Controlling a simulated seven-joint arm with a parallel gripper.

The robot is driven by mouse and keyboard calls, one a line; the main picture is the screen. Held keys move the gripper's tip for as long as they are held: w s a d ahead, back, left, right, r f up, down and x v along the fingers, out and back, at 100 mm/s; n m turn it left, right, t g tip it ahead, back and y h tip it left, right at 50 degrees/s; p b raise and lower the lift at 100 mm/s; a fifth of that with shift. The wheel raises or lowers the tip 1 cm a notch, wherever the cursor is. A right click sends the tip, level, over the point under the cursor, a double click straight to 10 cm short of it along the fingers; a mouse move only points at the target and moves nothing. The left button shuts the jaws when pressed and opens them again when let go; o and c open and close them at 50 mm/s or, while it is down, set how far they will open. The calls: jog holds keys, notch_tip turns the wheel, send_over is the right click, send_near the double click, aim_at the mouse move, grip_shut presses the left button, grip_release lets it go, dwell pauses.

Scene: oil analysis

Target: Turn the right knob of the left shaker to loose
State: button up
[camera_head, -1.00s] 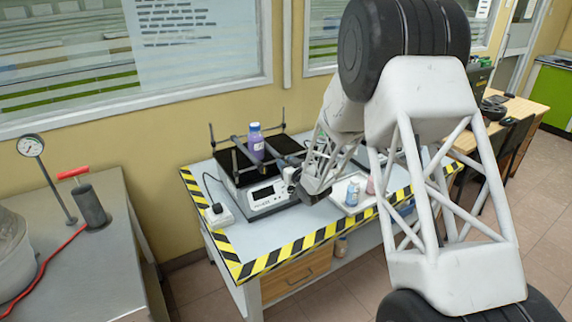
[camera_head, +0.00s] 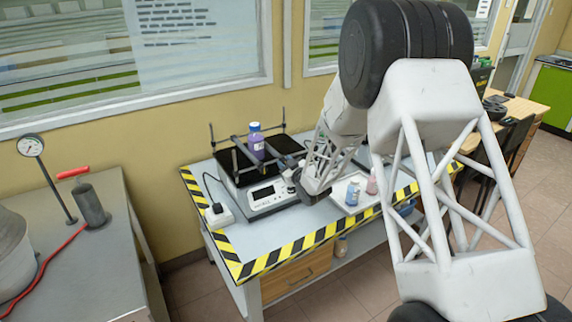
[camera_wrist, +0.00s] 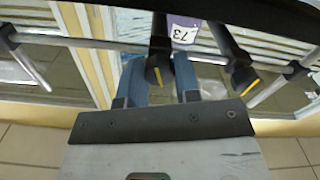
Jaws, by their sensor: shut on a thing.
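The left shaker (camera_head: 230,178) stands on the striped-edge table in the head view, with a black platform, clamp bars and a display on its front. A bottle of purple liquid with a blue cap (camera_head: 256,143) stands between the bars. My gripper (camera_wrist: 158,82) is at the shaker's right front side. In the wrist view its two blue-grey fingers are on either side of a black knob with a yellow mark (camera_wrist: 158,72), shut on it. A second black knob with a yellow mark (camera_wrist: 243,78) is to the right, clear of the fingers.
A white tray (camera_head: 340,205) with small bottles sits right of the shaker. A white power socket (camera_head: 218,214) is at its left. A metal bench (camera_head: 130,262) with a gauge stands at far left. The table's front strip is clear.

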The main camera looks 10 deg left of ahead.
jog(key=n, duration=1.4)
jog(key=shift+a+f, duration=0.1)
jog(key=shift+f, duration=0.05)
dwell(0.4)
jog(key=o, duration=0.9)
jog(key=shift+s, duration=0.15)
jog(key=v, duration=0.7)
jog(key=shift+s+d, duration=0.2)
jog(key=shift+d, duration=0.15)
